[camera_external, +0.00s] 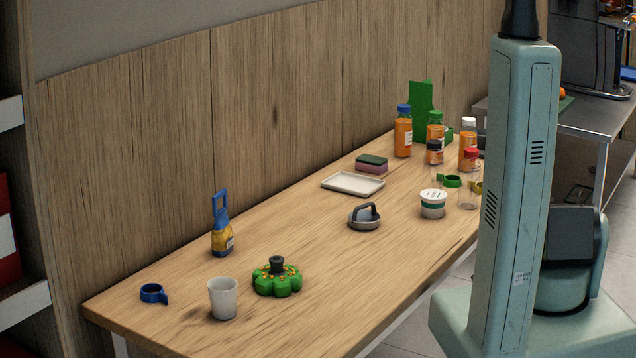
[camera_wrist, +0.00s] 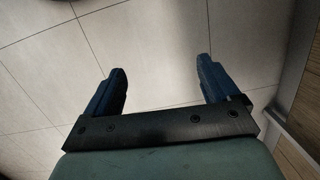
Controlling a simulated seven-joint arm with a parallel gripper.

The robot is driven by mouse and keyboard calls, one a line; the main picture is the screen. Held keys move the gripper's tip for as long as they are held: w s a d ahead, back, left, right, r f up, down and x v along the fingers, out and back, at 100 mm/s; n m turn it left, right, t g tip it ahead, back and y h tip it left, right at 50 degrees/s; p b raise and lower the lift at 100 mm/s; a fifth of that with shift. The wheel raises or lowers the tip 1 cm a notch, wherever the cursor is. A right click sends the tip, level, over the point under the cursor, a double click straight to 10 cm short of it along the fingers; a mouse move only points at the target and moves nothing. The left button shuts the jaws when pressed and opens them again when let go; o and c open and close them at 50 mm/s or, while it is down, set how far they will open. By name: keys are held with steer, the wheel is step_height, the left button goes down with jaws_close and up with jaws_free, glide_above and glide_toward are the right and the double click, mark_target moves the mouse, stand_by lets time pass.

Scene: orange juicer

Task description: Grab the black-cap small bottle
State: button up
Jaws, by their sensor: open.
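In the external view my gripper is out of the frame.
Close by are a blue-capped bottle (camera_external: 403,135), a white-capped bottle (camera_external: 468,148), a red-capped clear bottle (camera_external: 469,185) and a white tub (camera_external: 433,204). A tray (camera_external: 353,184), a sponge (camera_external: 371,164) and a grey-handled press (camera_external: 365,217) lie left. The table's middle (camera_external: 310,235) has free room.

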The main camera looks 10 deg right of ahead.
steer(key=w+d+r+m+t, duration=0.25)
steer(key=w+d+r, duration=0.4)
steer(key=r, duration=0.35)
steer(key=w+d+r+m+t+h, duration=0.1)
steer(key=w+d+r+m, duration=0.35)
steer(key=w+r, duration=0.4)
steer(key=w+d+r+m+t, duration=0.2)
steer(key=w+d+r, duration=0.4)
steer(key=r, duration=0.5)
step_height(320, 180, up, 18)
steer(key=g, duration=0.5)
glide_above(434, 154)
steer(key=w+d, duration=0.1)
steer(key=w, duration=0.1)
steer(key=shift+s+f+n+t, duration=0.1)
steer(key=shift+f+n+t, duration=0.15)
steer(key=shift+f+n, duration=0.1)
steer(key=shift+a+f, duration=0.15)
steer(key=shift+f, duration=6.55)
steer(key=c, duration=1.4)
